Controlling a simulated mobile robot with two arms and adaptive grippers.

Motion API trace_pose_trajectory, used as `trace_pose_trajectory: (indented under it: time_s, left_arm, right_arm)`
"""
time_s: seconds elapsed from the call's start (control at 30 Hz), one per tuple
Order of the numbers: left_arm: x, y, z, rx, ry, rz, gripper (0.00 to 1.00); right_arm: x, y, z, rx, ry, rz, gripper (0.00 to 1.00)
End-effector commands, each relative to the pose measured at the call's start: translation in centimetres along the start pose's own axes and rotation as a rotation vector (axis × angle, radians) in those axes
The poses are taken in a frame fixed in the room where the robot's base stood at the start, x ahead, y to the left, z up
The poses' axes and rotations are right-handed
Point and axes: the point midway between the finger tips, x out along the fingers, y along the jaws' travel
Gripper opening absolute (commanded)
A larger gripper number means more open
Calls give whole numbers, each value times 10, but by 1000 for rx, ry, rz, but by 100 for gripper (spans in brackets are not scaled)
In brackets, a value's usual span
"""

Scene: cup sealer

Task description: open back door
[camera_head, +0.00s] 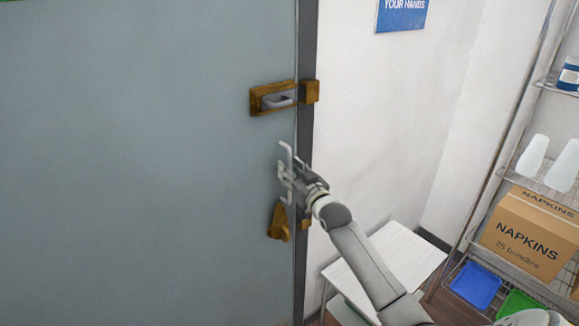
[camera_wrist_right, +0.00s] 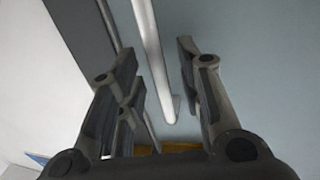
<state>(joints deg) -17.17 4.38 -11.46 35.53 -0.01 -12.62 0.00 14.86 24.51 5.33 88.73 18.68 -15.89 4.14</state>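The back door (camera_head: 150,170) is a flat grey-blue panel filling the left of the head view and looks shut against its dark frame (camera_head: 307,45). A slim pale metal handle bar (camera_head: 286,151) stands upright near its right edge; it also shows in the wrist view (camera_wrist_right: 152,45). My right gripper (camera_head: 286,178) is at the handle. In the wrist view its two fingers (camera_wrist_right: 158,72) are apart, with the bar running between them and visible gaps on both sides. The gripper hides part of the handle in the head view. My left gripper is out of view.
A brass latch (camera_head: 272,98) sits above the handle and a brass fitting (camera_head: 278,222) below it. Right of the frame are a white wall (camera_head: 390,120), a low white table (camera_head: 390,262) and a wire shelf with a napkin box (camera_head: 528,238).

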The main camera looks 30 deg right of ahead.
Motion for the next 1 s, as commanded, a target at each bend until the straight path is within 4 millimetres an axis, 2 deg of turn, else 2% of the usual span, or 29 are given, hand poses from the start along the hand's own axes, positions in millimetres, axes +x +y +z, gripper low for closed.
trace_pose_trajectory:
  time_s: [0.2, 0.47, 0.73, 1.0]
  left_arm:
    - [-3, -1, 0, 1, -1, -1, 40]
    - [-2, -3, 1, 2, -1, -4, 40]
    - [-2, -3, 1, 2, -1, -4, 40]
    - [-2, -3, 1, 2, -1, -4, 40]
  right_arm:
    - [11, 0, 0, -1, 0, 0, 34]
    - [12, 0, 0, -2, 0, 0, 34]
    - [12, 0, 0, -1, 0, 0, 2]
    - [12, 0, 0, -1, 0, 1, 0]
